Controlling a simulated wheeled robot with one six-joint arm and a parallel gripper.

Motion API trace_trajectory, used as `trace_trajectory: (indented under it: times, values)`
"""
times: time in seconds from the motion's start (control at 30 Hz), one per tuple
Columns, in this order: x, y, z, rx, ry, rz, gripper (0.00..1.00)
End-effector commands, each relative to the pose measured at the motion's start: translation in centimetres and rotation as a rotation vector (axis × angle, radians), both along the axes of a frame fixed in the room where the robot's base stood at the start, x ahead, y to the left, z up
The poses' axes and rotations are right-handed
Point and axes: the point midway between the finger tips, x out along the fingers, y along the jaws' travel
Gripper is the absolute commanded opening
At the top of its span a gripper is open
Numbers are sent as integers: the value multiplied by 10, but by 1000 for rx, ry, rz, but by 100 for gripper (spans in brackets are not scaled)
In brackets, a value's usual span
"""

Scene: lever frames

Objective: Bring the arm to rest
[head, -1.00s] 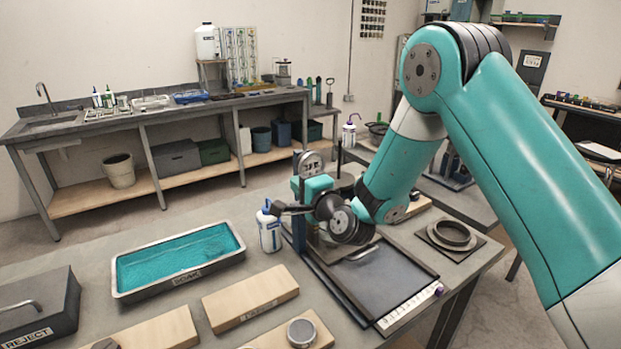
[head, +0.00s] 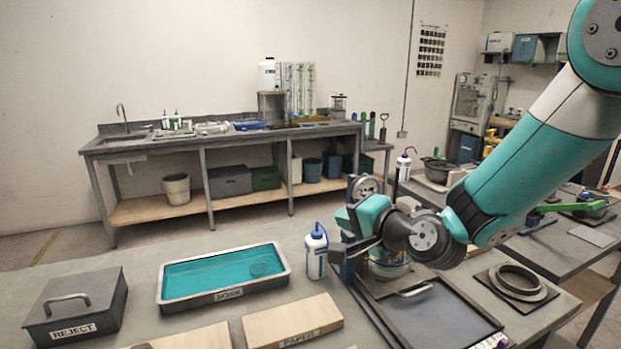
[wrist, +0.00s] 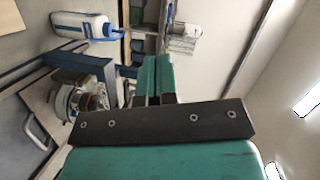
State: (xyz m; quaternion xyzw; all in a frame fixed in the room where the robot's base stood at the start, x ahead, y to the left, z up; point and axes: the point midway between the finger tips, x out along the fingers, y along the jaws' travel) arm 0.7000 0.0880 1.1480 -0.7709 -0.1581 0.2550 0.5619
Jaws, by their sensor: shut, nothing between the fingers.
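My arm reaches in from the right of the head view, bent down toward the bench. My gripper (head: 345,218) is held above the bench, close to the blue upright of a stand with a round dial (head: 366,186). In the wrist view its two teal fingers (wrist: 156,72) lie side by side, shut, with nothing seen between them. The dark wrist joint partly hides the stand. I cannot tell the exact gap between the gripper and the stand.
A white wash bottle (head: 316,255) stands just left of the stand. A dark tray (head: 440,318) lies below the wrist. A teal-filled basin (head: 170,303), the REJECT box (head: 103,312) and a wooden PAPER block (head: 272,325) are on the left. A ring on a plate (head: 516,283) lies right.

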Motion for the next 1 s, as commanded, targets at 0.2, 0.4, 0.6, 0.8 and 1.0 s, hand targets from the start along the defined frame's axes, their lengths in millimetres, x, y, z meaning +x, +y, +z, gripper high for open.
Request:
trace_trajectory:
  times: [0.2,0.4,0.6,0.8,1.0]
  values:
    - [-107,24,19,-463,74,439,0]
    - [-215,0,19,-827,143,833,0]
    - [-283,-31,19,-1020,200,1089,0]
    - [-301,-43,18,-1063,224,1160,0]
    - [-300,-43,18,-1062,224,1158,0]
